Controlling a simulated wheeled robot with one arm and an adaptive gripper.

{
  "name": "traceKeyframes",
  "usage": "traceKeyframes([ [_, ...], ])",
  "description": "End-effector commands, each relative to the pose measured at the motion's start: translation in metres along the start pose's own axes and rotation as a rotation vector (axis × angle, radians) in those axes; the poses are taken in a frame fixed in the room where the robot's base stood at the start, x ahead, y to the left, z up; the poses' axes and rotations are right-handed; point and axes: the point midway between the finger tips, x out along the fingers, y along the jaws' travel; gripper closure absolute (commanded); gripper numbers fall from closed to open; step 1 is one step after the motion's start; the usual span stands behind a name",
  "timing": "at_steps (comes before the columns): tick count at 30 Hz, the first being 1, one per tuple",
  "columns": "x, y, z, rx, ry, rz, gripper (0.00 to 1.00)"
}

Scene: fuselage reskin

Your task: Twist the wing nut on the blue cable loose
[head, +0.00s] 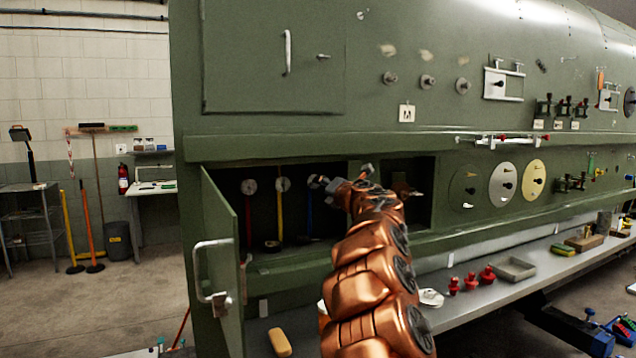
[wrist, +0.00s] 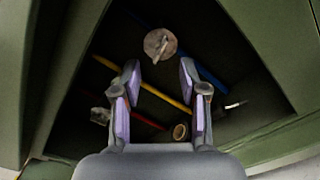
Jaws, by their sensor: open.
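The blue cable (head: 309,215) hangs in the open bay of the green fuselage. In the wrist view the blue cable (wrist: 208,77) runs down and right from a round disc with a wing nut (wrist: 160,45). In the head view my gripper hides that wing nut. My gripper (wrist: 159,74) is open and empty. Its fingertips point toward the wing nut, one to each side and just below it in the picture. I cannot tell how far apart they are in depth. My gripper (head: 318,181) also shows inside the bay opening.
A yellow cable (head: 281,212) and a red cable (head: 249,218) hang left of the blue one, each below its own round fitting. The open bay door (head: 220,255) stands at the left. A shelf (head: 455,302) with red parts and a grey tray runs along the lower right.

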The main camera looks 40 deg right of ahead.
Motion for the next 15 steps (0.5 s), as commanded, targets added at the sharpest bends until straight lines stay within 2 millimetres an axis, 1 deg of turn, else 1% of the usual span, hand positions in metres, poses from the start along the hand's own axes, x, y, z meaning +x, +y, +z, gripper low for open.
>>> traceKeyframes([
  [3,0.012,-0.001,0.001,0.003,0.001,-0.002,0.57],
  [6,0.022,0.003,0.001,0.003,0.002,0.004,0.57],
  [15,0.043,0.001,0.000,0.002,0.002,0.001,0.57],
])
